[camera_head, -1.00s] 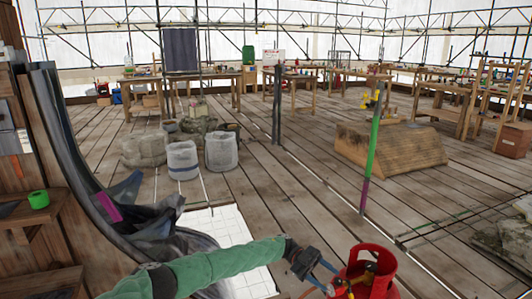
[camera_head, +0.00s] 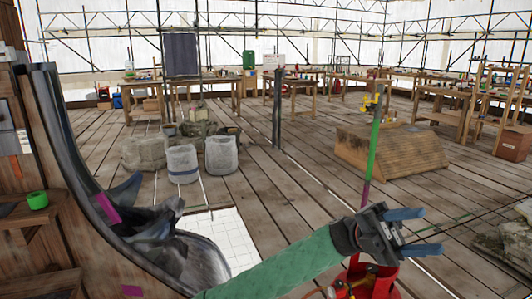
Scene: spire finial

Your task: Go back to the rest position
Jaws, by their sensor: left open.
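My left arm, in a green sleeve, reaches in from the bottom of the head view toward the right. My left gripper (camera_head: 421,232) is open and empty, its two blue fingers pointing right. It is held in front of and above a red gas cylinder (camera_head: 372,278), whose top is partly hidden by the gripper and arm. A post (camera_head: 374,147) with green and purple bands stands behind the gripper, and its lower end is covered by the gripper. My right gripper is not in view.
A curved grey lead-like sheet (camera_head: 75,150) rises at the left beside a wooden bench with a green roll (camera_head: 38,200). White sacks (camera_head: 221,154) stand mid-floor. A wooden ramp-like block (camera_head: 390,150) lies at right. Workbenches line the back.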

